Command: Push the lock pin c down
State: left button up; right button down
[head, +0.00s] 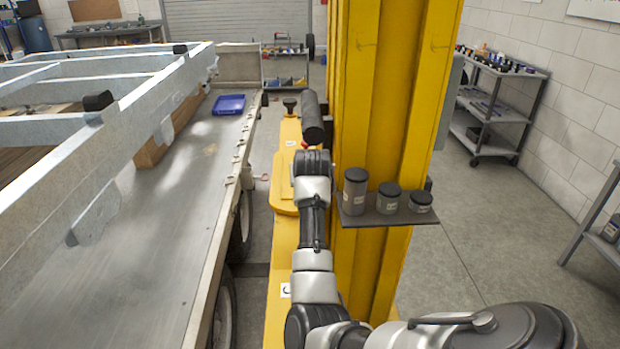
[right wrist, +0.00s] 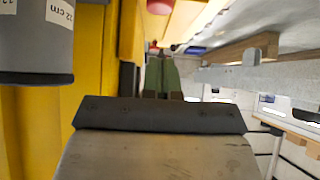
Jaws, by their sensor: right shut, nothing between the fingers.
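My right gripper (right wrist: 160,58) is shut and empty; its greenish fingers meet in the middle of the right wrist view. In the head view my right arm reaches forward along the left side of the yellow lift column (head: 385,120), and its fingertips are hidden by its own wrist. A white label marked C (head: 286,290) is on the yellow lift base at the bottom, beside my forearm. I cannot clearly make out lock pin c. A red knob (right wrist: 160,5) shows at the top of the right wrist view, apart from the fingers. My left gripper is not in view.
The trailer frame (head: 100,165) and its grey deck (head: 150,240) fill the left. A small shelf (head: 380,217) with three dark adapters juts from the column, close to my arm's right. A black-topped yellow lift arm (head: 290,125) lies ahead. A cart (head: 490,105) stands right; floor there is open.

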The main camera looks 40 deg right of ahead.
jog(key=v, duration=0.3)
dwell(0.4)
jog(key=shift+a+f, duration=0.1)
